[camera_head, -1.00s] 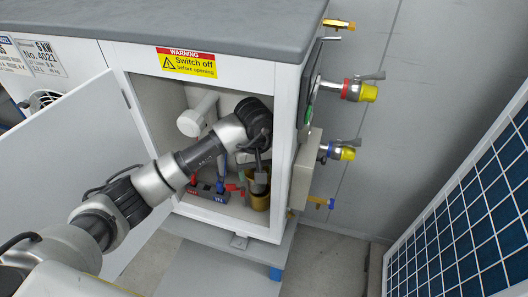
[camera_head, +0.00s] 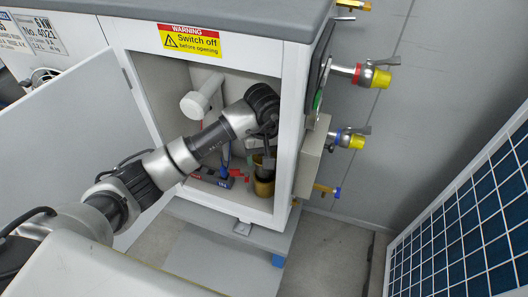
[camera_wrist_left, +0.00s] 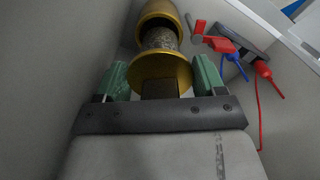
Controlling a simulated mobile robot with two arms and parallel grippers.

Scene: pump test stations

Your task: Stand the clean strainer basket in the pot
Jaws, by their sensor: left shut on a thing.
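The strainer basket (camera_wrist_left: 161,70) has a gold flange, a mesh cylinder and a dark block-like grip. My left gripper (camera_wrist_left: 160,88), with green fingertips, is shut on that grip in the left wrist view. The mesh end points at the gold pot (camera_wrist_left: 158,9); I cannot tell whether its tip is inside the mouth. In the head view the pot (camera_head: 264,187) stands at the right of the cabinet floor, with my left gripper (camera_head: 267,158) just above it. The basket is mostly hidden there by the gripper. My right gripper is not in view.
The open cabinet's right wall (camera_head: 291,130) is close beside my wrist. Red and blue fittings (camera_head: 222,180) sit left of the pot. A white pipe end (camera_head: 195,103) protrudes behind my forearm. The cabinet door (camera_head: 75,140) is open at left.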

